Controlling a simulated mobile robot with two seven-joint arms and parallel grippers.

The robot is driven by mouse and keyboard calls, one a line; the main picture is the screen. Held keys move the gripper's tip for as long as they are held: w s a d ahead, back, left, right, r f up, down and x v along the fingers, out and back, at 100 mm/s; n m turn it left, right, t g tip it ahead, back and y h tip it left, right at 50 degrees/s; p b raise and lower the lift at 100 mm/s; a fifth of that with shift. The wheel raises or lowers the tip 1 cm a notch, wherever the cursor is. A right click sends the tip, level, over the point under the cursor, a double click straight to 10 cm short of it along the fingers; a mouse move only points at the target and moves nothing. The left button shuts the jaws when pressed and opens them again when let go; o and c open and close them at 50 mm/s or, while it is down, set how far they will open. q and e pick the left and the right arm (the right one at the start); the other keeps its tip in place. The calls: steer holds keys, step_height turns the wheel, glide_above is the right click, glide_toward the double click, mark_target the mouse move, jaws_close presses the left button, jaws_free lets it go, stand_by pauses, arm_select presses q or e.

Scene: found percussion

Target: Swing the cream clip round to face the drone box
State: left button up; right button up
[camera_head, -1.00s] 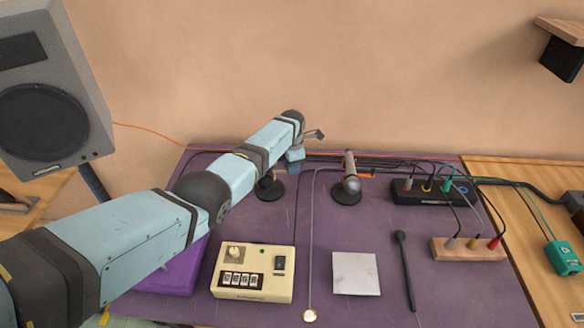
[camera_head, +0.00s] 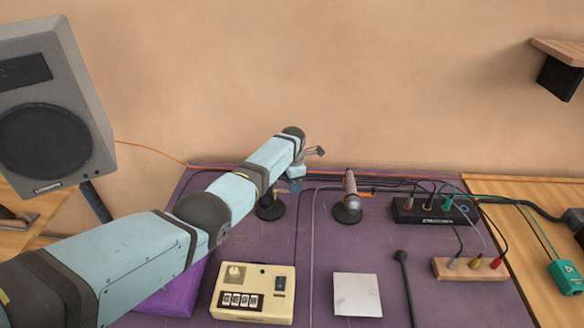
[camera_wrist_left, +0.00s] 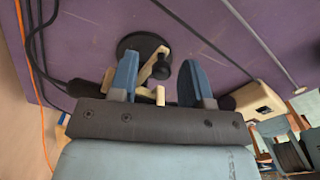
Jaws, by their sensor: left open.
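The cream clip (camera_wrist_left: 150,58) shows in the left wrist view on a round black base (camera_wrist_left: 128,42). In the head view that base (camera_head: 270,212) stands at the table's back, and my arm mostly hides the clip. My left gripper (camera_wrist_left: 158,82) is open, its blue fingers on either side of the clip's lower part; I cannot tell whether they touch it. In the head view my left gripper (camera_head: 296,184) is above and right of the base. A cream box with a knob and switches (camera_head: 253,292), likely the drone box, sits front left. My right gripper is out of view.
A silver microphone on a stand (camera_head: 350,198) is right of the gripper. Cables run along the back. A black box with plugs (camera_head: 430,212), wooden jack block (camera_head: 468,268), white pad (camera_head: 357,295) and black stick (camera_head: 405,285) lie right. A speaker (camera_head: 50,105) stands left.

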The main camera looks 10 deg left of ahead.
arm_select(q)
step_height(320, 180, up, 13)
steer(key=shift+p, duration=0.45)
